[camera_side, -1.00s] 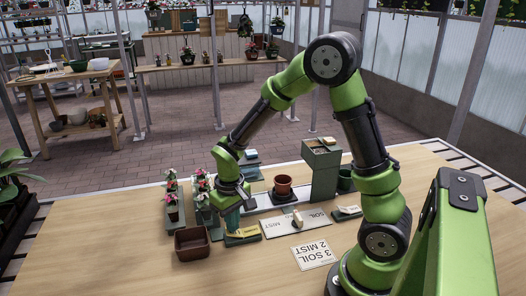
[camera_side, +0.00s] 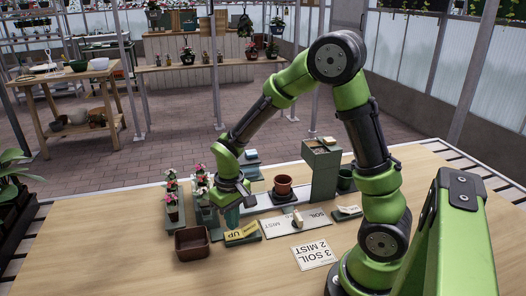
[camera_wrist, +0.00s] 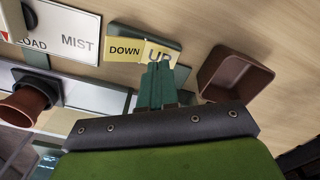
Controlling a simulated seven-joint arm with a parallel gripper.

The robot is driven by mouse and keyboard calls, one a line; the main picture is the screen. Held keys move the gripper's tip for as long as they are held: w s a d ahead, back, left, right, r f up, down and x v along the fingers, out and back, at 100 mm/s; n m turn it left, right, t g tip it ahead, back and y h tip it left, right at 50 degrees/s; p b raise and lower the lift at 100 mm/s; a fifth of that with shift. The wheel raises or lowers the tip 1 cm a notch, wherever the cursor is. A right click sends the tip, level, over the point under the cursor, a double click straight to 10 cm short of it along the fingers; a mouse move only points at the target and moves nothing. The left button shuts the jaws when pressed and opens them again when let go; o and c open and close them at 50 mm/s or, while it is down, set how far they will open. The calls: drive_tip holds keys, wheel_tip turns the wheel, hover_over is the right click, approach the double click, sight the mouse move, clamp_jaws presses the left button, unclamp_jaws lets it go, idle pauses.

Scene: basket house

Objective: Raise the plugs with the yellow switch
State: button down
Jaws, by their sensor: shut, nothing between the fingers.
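The yellow switch (camera_side: 243,233) sits on a green base on the table and is marked UP and DOWN. It also shows in the wrist view (camera_wrist: 124,49), where my fingers partly cover the UP end. My gripper (camera_wrist: 158,70) is shut and empty, with its green fingertips at the UP end. In the side view my gripper (camera_side: 232,209) is just behind and above the switch. Whether it touches the switch I cannot tell. The plugs, small flowering plants (camera_side: 201,183), stand in a green rack left of my gripper, which partly hides them.
A brown empty pot or box (camera_side: 192,243) stands close left of the switch. A white MIST and SOIL panel (camera_side: 285,225) lies to the right. A terracotta pot (camera_side: 283,184) and a green dispenser (camera_side: 322,170) stand behind.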

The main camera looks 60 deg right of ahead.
drive_tip(key=shift+r, duration=2.65)
drive_tip(key=s+a+r+t+y, duration=0.1)
drive_tip(key=s+a+r+t, duration=0.1)
drive_tip(key=s+r, duration=0.3)
drive_tip(key=s+a+r+m+t+y, duration=0.1)
drive_tip(key=s+a+r+t, duration=0.1)
drive_tip(key=s+r+t, duration=0.3)
drive_tip(key=shift+s+a+r, duration=0.3)
drive_tip(key=shift+s+r, duration=0.3)
drive_tip(key=shift+r, duration=1.45)
